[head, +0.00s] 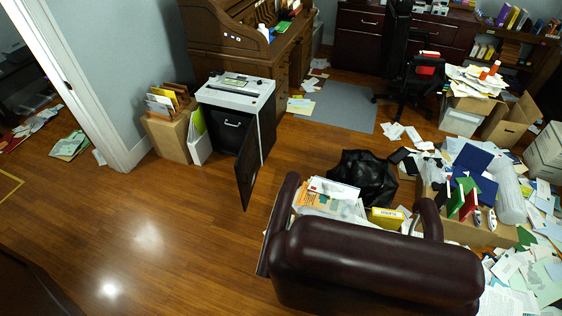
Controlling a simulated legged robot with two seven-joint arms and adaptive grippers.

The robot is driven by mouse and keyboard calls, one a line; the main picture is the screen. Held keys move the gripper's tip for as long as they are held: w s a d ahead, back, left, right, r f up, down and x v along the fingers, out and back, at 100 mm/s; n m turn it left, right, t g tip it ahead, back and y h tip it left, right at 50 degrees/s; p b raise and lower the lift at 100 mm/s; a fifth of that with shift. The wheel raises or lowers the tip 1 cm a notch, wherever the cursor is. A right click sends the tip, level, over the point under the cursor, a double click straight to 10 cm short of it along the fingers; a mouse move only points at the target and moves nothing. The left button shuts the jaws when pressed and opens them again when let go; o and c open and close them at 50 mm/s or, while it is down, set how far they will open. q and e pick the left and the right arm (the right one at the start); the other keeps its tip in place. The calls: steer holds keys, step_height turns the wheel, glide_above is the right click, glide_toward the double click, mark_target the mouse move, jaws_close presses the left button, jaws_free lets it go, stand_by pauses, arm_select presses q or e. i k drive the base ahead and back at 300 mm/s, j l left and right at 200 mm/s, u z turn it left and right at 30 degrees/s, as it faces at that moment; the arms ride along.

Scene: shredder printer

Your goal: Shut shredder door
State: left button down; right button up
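The shredder (237,92) stands upright on the wood floor, left of the middle in the head view. It has a light grey top and a dark body. Its door (246,165) is swung open and sticks out toward me from the front right edge. The dark inside of the shredder, with a bin and a light handle (233,124), shows through the opening. Neither of my grippers is in view.
A cardboard file box (166,137) and a white binder (199,146) stand left of the shredder. A dark red leather armchair (375,262) stands in front, right of the door. Papers and boxes clutter the right side. The floor (130,225) at the left front is clear.

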mark_target(248, 160)
steer(key=l+u, duration=0.15)
steer(key=u, duration=0.15)
steer(key=i+j+z, duration=0.1)
steer(key=z, duration=0.4)
steer(key=j+z, duration=0.35)
steer(key=z, duration=0.15)
steer(key=j+z, duration=0.3)
steer(key=z, duration=0.2)
steer(key=i+j, duration=0.05)
